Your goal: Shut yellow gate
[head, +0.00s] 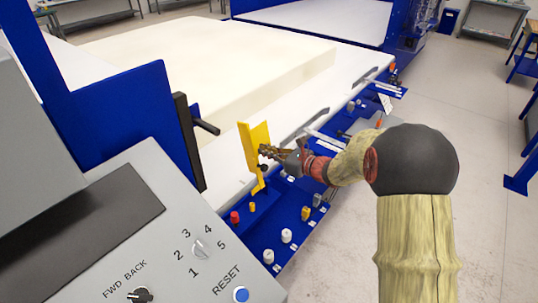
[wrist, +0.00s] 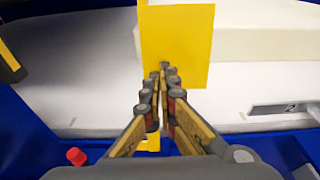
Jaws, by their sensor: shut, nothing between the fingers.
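The yellow gate (head: 255,154) is an upright flat plate at the near edge of the white machine bed in the head view. It also shows in the wrist view (wrist: 178,35), straight ahead at the top. My gripper (head: 264,152) is shut and empty, with its fingertips right at the plate's face. In the wrist view the closed fingertips (wrist: 164,68) overlap the plate's lower part. I cannot tell whether they touch it. A small yellow foot (wrist: 149,143) shows below, partly hidden behind the fingers.
A large cream foam block (head: 200,62) lies on the white bed. A blue panel (head: 275,215) with a red button (head: 234,217), white knobs and yellow parts lies below the gripper. A grey control box (head: 150,230) fills the lower left. Open floor lies to the right.

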